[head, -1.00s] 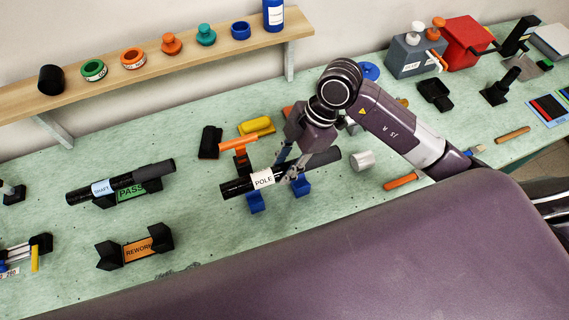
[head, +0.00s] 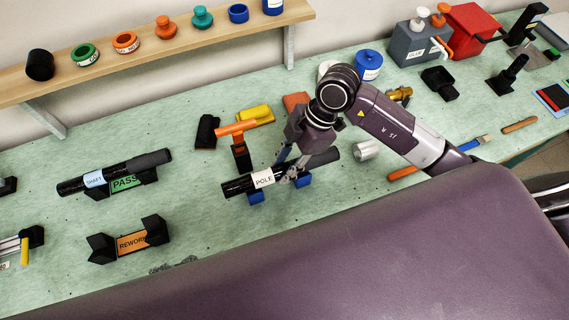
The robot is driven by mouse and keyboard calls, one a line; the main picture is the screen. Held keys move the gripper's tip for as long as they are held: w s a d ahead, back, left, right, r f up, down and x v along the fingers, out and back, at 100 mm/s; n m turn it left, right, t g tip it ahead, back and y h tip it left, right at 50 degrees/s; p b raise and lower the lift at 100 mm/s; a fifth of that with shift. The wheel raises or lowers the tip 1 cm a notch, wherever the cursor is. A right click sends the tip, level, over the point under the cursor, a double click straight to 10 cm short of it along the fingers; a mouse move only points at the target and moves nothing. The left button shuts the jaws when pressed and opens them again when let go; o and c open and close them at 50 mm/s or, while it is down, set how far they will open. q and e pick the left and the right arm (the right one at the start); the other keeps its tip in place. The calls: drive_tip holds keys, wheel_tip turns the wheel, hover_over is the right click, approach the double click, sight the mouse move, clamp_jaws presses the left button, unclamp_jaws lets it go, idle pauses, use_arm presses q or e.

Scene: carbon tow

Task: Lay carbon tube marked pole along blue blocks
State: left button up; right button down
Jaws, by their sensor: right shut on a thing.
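The black carbon tube with the white POLE label (head: 238,186) lies at the middle of the bench, slanting up to the right. Two blue blocks (head: 252,195) (head: 304,181) show below it, one under its left part and one under its right part. The tube appears to be at or just above the blocks; I cannot tell whether it touches them. My right gripper (head: 291,174) is shut on the tube just right of the label and hides that stretch. My left gripper is not in view.
An orange-topped black stand (head: 238,139) is close behind the tube. A silver cylinder (head: 367,150) is to its right. At left, a SHAFT tube (head: 92,180) lies on the PASS holder (head: 128,183), with the REWORK holder (head: 131,243) below.

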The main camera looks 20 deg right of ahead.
drive_tip(key=shift+f+b, duration=0.3)
drive_tip(key=shift+f, duration=0.3)
drive_tip(key=c, duration=1.4)
unclamp_jaws()
drive_tip(key=shift+o, duration=0.2)
drive_tip(key=o, duration=0.5)
drive_tip(key=shift+r, duration=0.15)
drive_tip(key=shift+r+p, duration=3.45)
drive_tip(key=shift+p, duration=0.1)
